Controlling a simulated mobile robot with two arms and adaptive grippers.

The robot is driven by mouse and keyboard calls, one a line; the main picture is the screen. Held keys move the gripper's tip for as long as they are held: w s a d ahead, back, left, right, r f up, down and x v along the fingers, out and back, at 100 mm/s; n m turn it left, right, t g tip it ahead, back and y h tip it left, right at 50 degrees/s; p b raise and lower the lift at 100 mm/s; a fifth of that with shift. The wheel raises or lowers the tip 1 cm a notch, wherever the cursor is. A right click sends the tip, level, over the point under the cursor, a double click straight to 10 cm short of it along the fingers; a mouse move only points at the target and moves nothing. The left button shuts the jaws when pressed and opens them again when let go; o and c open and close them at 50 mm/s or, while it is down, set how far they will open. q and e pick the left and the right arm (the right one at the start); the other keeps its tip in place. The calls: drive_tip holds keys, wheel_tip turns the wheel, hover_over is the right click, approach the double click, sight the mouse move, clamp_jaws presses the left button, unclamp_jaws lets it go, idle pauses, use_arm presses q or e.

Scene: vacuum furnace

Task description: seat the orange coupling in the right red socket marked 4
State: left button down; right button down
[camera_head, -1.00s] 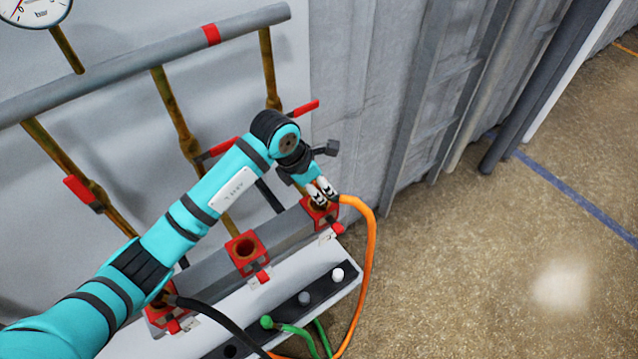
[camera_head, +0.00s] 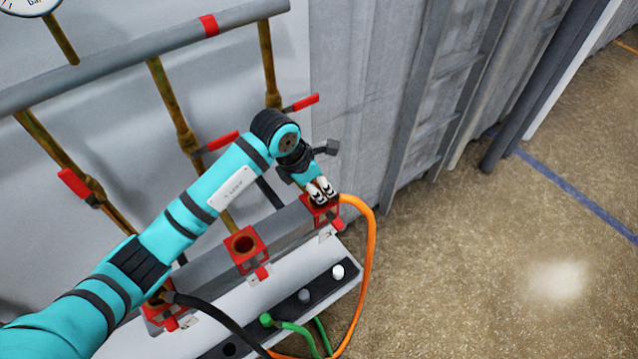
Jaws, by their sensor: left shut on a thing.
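My left gripper (camera_head: 323,192) is at the right red socket (camera_head: 324,214), its fingers shut and pointing down at the socket's top. The orange coupling is between the fingers and mostly hidden by them and the socket. Its orange hose (camera_head: 371,240) leaves to the right of the fingertips and loops down to the floor side. I cannot tell how deep the coupling sits in the socket. The number on the tag is too small to read. My right gripper does not show.
The middle red socket (camera_head: 245,247) is empty. The left red socket (camera_head: 160,313) has a black hose (camera_head: 215,313) at it. A green coupling (camera_head: 267,320) sits on the dark strip in front, near a white knob (camera_head: 338,271). Pipes with red-handled valves stand behind my arm.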

use_arm(q)
drive_tip(key=shift+f, duration=0.15)
drive_tip(key=c, duration=0.8)
unclamp_jaws()
drive_tip(key=shift+c, duration=0.2)
drive_tip(key=v, duration=1.2)
